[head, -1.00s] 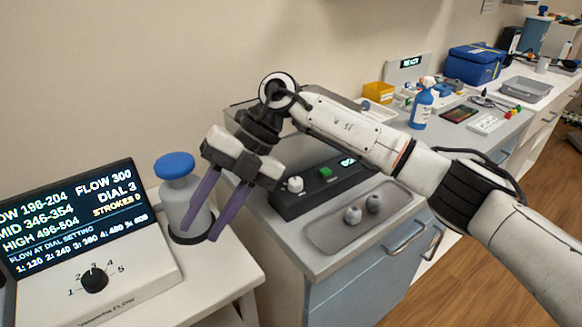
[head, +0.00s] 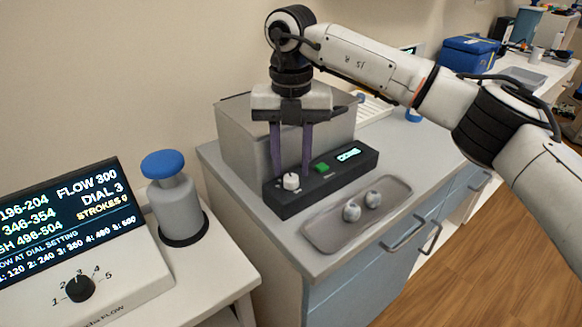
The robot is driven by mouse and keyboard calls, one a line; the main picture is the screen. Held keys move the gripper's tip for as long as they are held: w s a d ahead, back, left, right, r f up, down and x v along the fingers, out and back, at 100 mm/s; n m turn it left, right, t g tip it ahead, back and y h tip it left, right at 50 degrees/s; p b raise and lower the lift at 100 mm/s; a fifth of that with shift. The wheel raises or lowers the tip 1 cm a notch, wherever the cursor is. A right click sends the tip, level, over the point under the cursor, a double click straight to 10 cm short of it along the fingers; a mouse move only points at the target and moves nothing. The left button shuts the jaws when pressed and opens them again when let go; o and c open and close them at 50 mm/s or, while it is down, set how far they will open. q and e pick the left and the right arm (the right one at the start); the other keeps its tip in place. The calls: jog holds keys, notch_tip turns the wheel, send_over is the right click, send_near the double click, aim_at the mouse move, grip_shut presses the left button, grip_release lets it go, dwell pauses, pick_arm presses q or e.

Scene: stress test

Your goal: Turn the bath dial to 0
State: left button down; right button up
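The bath dial is a small white knob (head: 291,182) on the black front panel (head: 340,173) of a grey metal box-shaped bath (head: 236,137). A green button (head: 322,168) and a small lit display (head: 348,154) sit to its right on the panel; the display's text is too small to read surely. My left gripper is out of view.
A tray (head: 325,234) with two small round grey pieces lies in front of the panel. At left stand a blue-capped bottle (head: 177,205) and a flow console (head: 120,282) with its own black dial (head: 80,288). A blue case (head: 470,55) is farther back.

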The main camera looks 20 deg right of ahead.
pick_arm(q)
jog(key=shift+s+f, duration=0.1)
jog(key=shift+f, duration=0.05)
pick_arm(e)
jog(key=shift+f, duration=0.95)
jog(key=c, duration=0.8)
